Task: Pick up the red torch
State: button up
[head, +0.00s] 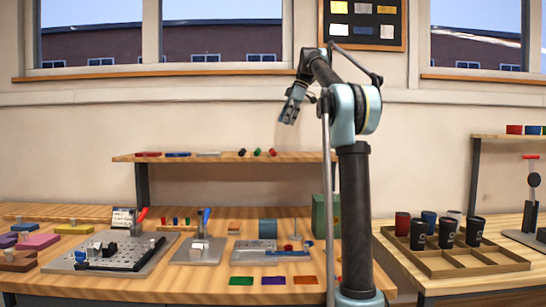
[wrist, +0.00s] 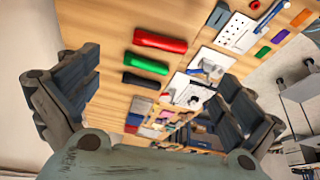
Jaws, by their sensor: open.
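The red torch (wrist: 160,40) lies on the wooden shelf in the wrist view, beside a green torch (wrist: 146,64) and a black torch (wrist: 141,80). In the head view the red torch (head: 272,152) appears small, at the right of a short row of torches on the shelf. My gripper (head: 290,108) hangs above the shelf in the head view, apart from the torches. In the wrist view my gripper (wrist: 158,82) has its fingers wide apart with nothing between them.
The raised shelf (head: 190,158) also carries flat red, blue and grey pieces at its left. Below it, the workbench (head: 200,278) holds metal fixtures, coloured plates and a green box (head: 319,216). A wooden crate (head: 430,262) with cups stands at right. Air above the shelf is clear.

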aim_at(273, 153)
jog(key=x, duration=1.2)
jog(key=shift+r, duration=0.1)
jog(key=c, duration=1.1)
